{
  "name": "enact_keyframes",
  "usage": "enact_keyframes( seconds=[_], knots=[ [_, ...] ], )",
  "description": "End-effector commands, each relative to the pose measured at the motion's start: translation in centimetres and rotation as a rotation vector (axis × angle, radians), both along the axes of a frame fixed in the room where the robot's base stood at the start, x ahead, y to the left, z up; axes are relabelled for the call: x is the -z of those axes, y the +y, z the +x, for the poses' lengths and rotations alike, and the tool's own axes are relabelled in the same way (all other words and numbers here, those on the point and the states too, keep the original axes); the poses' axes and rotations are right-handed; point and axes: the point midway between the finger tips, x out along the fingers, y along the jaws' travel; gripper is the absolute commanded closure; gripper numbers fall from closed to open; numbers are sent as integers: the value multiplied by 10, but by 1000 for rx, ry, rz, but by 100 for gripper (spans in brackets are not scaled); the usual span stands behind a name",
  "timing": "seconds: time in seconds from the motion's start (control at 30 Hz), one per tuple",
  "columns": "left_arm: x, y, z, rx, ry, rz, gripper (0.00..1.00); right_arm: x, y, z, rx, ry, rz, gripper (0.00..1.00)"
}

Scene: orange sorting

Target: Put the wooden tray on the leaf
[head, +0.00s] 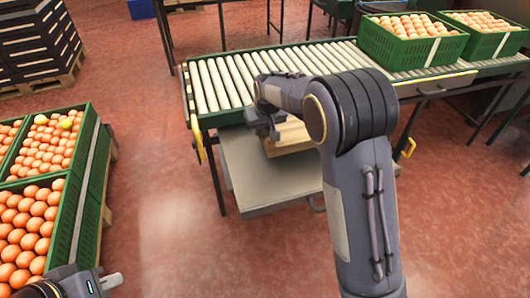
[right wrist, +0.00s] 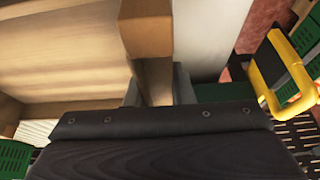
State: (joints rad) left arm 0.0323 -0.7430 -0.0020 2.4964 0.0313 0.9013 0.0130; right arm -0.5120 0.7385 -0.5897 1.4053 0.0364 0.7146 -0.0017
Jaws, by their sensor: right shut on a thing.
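The wooden tray (head: 290,138) is over the back part of the grey leaf (head: 250,180), below the roller conveyor's front edge. My right arm hides much of it, and I cannot tell whether it rests on the leaf or is held just above it. My right gripper (head: 268,130) is shut on the tray's wall. In the right wrist view the wooden wall (right wrist: 147,38) stands between the fingers (right wrist: 158,88), with the tray's inside to the left. My left gripper (head: 108,282) is at the bottom left corner, away from the tray; its jaw opening is unclear.
The roller conveyor (head: 222,82) runs behind the leaf, with green crates of oranges (head: 412,45) at its right. More orange crates (head: 42,145) stand at the left. A yellow handle (head: 408,148) sticks out right of the arm. Red floor is clear between crates and leaf.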

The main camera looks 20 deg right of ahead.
Motion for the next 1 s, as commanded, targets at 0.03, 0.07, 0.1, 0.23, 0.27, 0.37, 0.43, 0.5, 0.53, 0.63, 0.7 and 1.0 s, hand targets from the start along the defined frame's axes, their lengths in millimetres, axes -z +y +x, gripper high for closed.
enact_keyframes(
  seconds=[0.03,0.07,0.1,0.23,0.27,0.37,0.43,0.5,0.53,0.63,0.7,1.0],
  knots=[
    [6,0,0,0,0,0,100,10,1,-7,-2,-1,0,100],
    [7,0,0,0,0,0,100,13,1,-10,-1,-1,1,100],
    [9,0,0,0,0,0,100,17,1,-13,-1,0,1,100],
    [10,0,0,0,0,0,100,22,1,-19,-1,-2,1,100],
    [10,0,0,0,0,0,100,24,1,-20,-1,-2,1,100],
    [14,0,0,0,0,0,100,31,1,-26,-1,-1,0,100],
    [21,0,0,0,0,0,100,45,1,-25,-1,0,-1,100],
    [27,0,0,0,0,0,100,56,1,-24,-1,-1,-1,100],
    [28,0,0,0,0,0,100,58,1,-24,0,-1,-1,100],
    [27,0,0,0,0,0,100,59,1,-24,-1,-3,0,100],
    [26,0,0,0,0,0,100,58,1,-24,-1,-3,0,100],
    [28,0,0,0,0,0,100,62,1,-24,0,-1,0,69]
  ],
)
